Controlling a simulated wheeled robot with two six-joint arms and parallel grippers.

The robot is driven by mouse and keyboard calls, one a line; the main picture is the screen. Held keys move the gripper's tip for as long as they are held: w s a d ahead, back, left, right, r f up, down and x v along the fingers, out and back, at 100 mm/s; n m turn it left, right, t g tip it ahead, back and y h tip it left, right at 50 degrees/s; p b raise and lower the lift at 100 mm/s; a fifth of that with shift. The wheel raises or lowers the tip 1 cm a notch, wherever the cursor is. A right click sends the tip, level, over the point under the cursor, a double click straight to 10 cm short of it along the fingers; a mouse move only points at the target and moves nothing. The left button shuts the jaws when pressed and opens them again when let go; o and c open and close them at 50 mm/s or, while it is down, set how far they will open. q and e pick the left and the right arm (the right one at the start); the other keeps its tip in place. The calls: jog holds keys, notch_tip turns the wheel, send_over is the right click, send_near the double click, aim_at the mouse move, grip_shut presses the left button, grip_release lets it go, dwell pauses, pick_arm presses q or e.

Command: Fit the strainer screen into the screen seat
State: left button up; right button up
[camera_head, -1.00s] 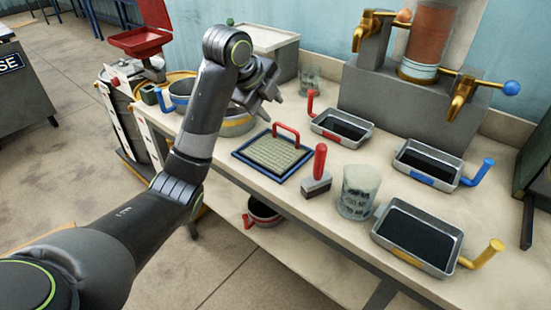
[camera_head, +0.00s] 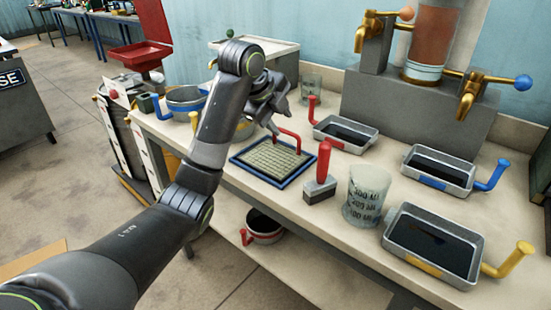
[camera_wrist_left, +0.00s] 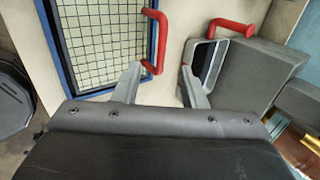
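The strainer screen is a tan mesh (camera_head: 272,161) in a blue square frame, lying flat on the bench, with a red handle (camera_head: 291,135) standing at its far edge. In the left wrist view the mesh (camera_wrist_left: 100,35) is at the upper left, and its red handle (camera_wrist_left: 157,40) is ahead of the fingers. My left gripper (camera_head: 275,122) is open and empty, just above and close to the handle. In the left wrist view its fingers (camera_wrist_left: 160,82) are apart, the left one beside the handle's near end. I cannot identify the screen seat. My right gripper is not in view.
A red-handled tray (camera_head: 345,134), a blue-handled tray (camera_head: 440,170) and a yellow-handled tray (camera_head: 435,242) stand on the right. A red-handled scraper (camera_head: 321,170) and a measuring beaker (camera_head: 365,195) stand right of the screen. A blue-handled pan (camera_head: 187,99) is at left.

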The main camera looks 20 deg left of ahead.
aim_at(287, 131)
pick_arm(q)
jog(key=x, duration=0.5)
jog(key=shift+w+a, duration=0.1)
jog(key=shift+a, duration=0.15)
grip_shut()
jog(key=shift+r, duration=0.1)
